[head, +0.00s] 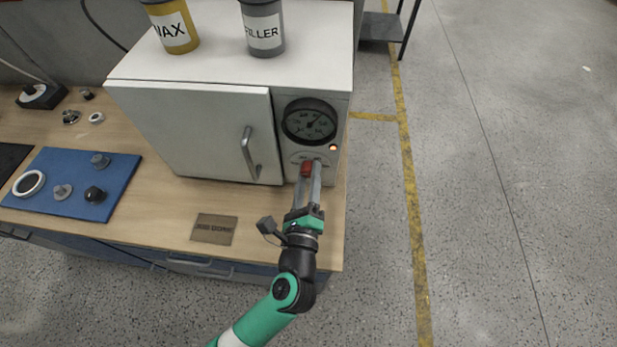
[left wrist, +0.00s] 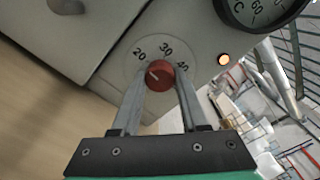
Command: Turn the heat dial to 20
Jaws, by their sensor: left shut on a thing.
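The heat dial is a red knob (head: 306,168) low on the front panel of the white oven (head: 215,135), below a round gauge. In the left wrist view the red knob (left wrist: 160,73) sits under the printed marks 20, 30 and 40. A pale pointer line on the knob's face leans to the upper left, roughly toward the 20; the exact reading is hard to tell. My left gripper (head: 310,180) is shut on the knob. Its two fingers (left wrist: 160,88) lie on either side of it in the left wrist view. My right gripper is not in view.
The gauge (head: 310,121) and a lit orange lamp (head: 333,147) are above the dial. The oven door handle (head: 250,152) is left of it. WAX (head: 172,25) and FILLER (head: 263,28) tins stand on top. A blue mat (head: 70,180) with small parts lies left.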

